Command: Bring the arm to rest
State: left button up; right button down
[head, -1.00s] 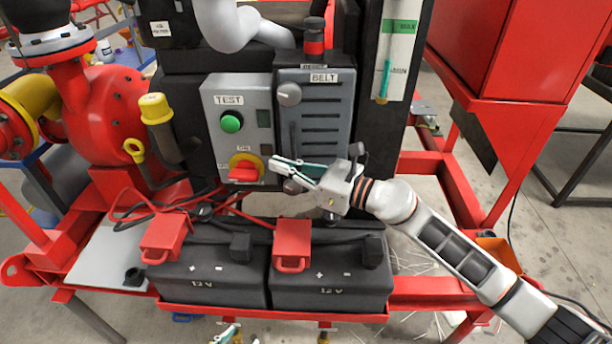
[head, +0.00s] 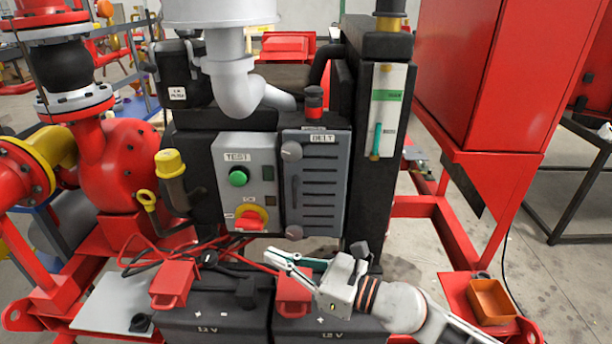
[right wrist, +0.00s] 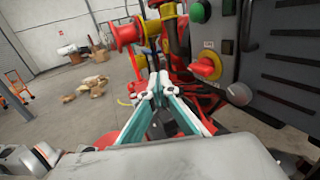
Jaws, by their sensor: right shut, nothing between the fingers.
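My right gripper (head: 278,262) comes in from the lower right of the head view. It is shut and empty, with its fingertips in front of the lower edge of the control panel and above the right battery's red terminal cover (head: 293,291). In the right wrist view the two green-edged fingers (right wrist: 157,92) meet at their tips with nothing between them. The grey panel (head: 245,170) with a green TEST button (head: 238,177) and a red rotary switch (head: 250,218) stands behind the gripper. My left gripper is not in view.
The BELT cover (head: 318,190) stands beside the panel. Two black batteries (head: 225,318) with red cables lie below. A red cabinet (head: 490,80) stands at the right, with an orange bin (head: 490,298) under it. A red pump (head: 120,160) stands at the left.

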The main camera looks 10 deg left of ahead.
jog(key=w+d+r+m+t+h, duration=0.2)
jog(key=d+r+m+t+h, duration=0.15)
jog(key=d+m+t, duration=0.4)
jog(key=w+d+r+m+t+h, duration=0.2)
jog(key=d+r+m+t, duration=0.3)
jog(key=m, duration=0.6)
jog(key=s+d+f+m+g+h, duration=0.1)
jog(key=d+f+m+h, duration=0.4)
jog(key=d+m+h, duration=0.4)
jog(key=s+d+f+m+g+h, duration=0.1)
jog(key=d+f+m+h, duration=0.5)
jog(key=d, duration=0.6)
jog(key=s+d+f+m+g, duration=0.5)
jog(key=s+d+f, duration=0.2)
jog(key=s, duration=0.2)
jog(key=s+d+f+m+g, duration=0.45)
jog(key=s+d+f, duration=0.25)
jog(key=s, duration=0.3)
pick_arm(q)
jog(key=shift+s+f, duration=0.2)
pick_arm(e)
jog(key=w+a+f+m+t+y, duration=0.2)
jog(key=a+f+y, duration=0.4)
jog(key=a+f, duration=0.8)
jog(key=a+t, duration=0.1)
jog(key=a, duration=0.1)
jog(key=shift+a, duration=0.35)
